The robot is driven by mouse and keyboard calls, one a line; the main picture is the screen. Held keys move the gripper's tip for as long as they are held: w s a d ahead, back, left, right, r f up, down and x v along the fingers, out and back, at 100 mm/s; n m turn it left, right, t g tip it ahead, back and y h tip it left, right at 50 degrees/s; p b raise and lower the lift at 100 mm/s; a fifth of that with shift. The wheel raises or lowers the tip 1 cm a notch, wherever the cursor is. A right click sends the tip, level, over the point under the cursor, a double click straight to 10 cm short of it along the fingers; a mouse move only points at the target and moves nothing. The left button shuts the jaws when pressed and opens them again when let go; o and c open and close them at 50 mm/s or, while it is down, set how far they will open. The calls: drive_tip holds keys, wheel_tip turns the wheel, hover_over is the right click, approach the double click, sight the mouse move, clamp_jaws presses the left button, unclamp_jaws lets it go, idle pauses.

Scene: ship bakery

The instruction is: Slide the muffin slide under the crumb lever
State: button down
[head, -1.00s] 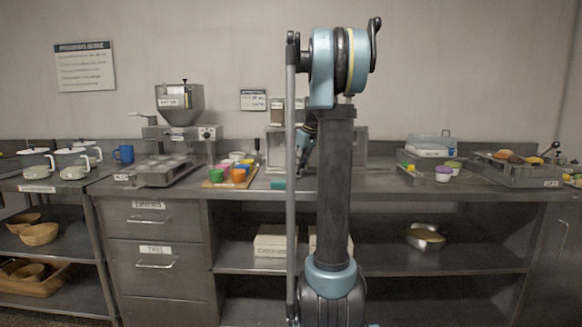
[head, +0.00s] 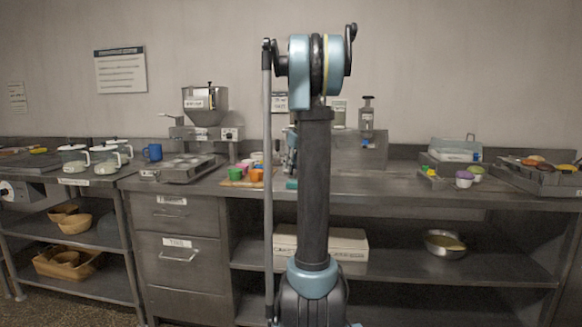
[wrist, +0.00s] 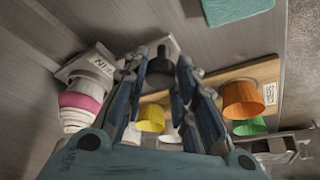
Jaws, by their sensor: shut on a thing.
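In the wrist view my gripper (wrist: 158,70) has its fingers closed around an upright black knob (wrist: 160,62). The knob stands beside a pale grey, labelled base (wrist: 98,52), which looks like the muffin slide; how the two join is hidden. A cup with white and pink bands, apparently the muffin (wrist: 85,98), sits at the base's left end. In the head view my gripper (head: 290,155) is low over the counter, mostly behind my arm, and the slide is hidden. I cannot pick out the crumb lever for certain; a dark lever (head: 577,160) shows at the far right.
A wooden board (wrist: 262,76) with orange (wrist: 242,98), green (wrist: 248,127) and yellow (wrist: 150,118) cups lies close to my gripper. A teal block (wrist: 236,10) is near it. A grey boxy unit (head: 372,150) stands at the counter's back. Bare counter (head: 385,183) lies right of my arm.

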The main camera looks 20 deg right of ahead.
drive_tip(key=shift+w+a, duration=0.15)
drive_tip(key=shift+a, duration=0.05)
drive_tip(key=c, duration=1.3)
unclamp_jaws()
drive_tip(key=shift+r, duration=0.15)
drive_tip(key=shift+s+d+r, duration=0.1)
drive_tip(key=shift+s+r, duration=0.1)
drive_tip(key=shift+r, duration=0.05)
drive_tip(key=v, duration=1.1)
